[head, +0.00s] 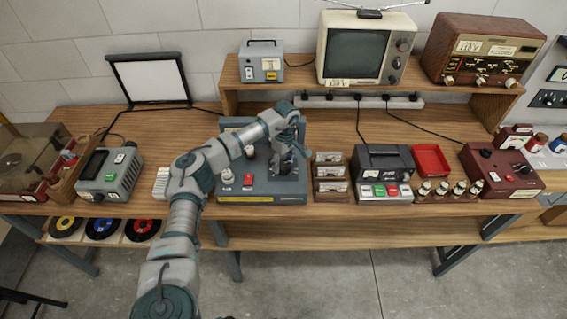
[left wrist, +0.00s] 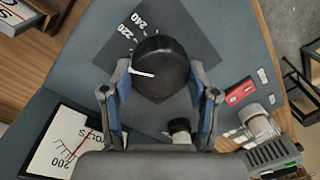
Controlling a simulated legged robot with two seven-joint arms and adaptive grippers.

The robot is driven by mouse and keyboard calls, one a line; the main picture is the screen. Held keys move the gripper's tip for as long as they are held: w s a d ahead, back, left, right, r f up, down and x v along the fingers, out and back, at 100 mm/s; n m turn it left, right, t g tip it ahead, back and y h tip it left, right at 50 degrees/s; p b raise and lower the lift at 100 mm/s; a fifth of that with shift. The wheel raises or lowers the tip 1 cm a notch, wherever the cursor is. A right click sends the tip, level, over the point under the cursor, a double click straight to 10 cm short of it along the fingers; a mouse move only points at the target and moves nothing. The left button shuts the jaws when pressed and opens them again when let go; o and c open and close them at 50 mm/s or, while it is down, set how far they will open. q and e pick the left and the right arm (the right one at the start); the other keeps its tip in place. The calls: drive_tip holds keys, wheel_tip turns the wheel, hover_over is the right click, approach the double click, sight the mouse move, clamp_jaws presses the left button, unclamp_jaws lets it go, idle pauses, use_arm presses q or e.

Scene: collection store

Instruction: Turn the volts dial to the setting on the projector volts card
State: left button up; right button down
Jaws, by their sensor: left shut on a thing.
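My left gripper (head: 284,164) is over the right part of a blue-grey control unit (head: 240,196) on the bench. In the left wrist view the gripper (left wrist: 160,94) is shut on a round black dial (left wrist: 163,62), one finger on each side. The dial's white pointer points left, below the printed 220 mark; 240 is further round. Other marks are hidden by the fingers. A meter (left wrist: 68,145) with a red needle shows at lower left. Small cards stand in a wooden rack (head: 333,197); their writing is too small to read. My right gripper is not in view.
A red switch (head: 248,179) and a white knob (head: 227,177) sit left of my gripper on the unit. A grey power box (head: 384,161), a red tray (head: 430,158) and small bottles stand to the right. A shelf (head: 300,81) with a television (head: 365,48) rises behind.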

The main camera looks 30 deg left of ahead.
sight(286, 162)
use_arm(q)
drive_tip(key=m, duration=0.4)
drive_tip(key=shift+w+a+r+m, duration=0.1)
drive_tip(key=shift+w+r+m, duration=0.1)
drive_tip(key=shift+m, duration=0.1)
drive_tip(key=m, duration=0.4)
drive_tip(key=shift+m+t+y, duration=0.3)
drive_tip(key=o, duration=1)
drive_tip(key=shift+f, duration=0.1)
drive_tip(key=shift+o, duration=0.8)
drive_tip(key=shift+f, duration=0.15)
wheel_tip(286, 162, up, 12)
drive_tip(key=shift+w+d, duration=0.3)
drive_tip(key=shift+d, duration=0.1)
drive_tip(key=shift+f, duration=0.2)
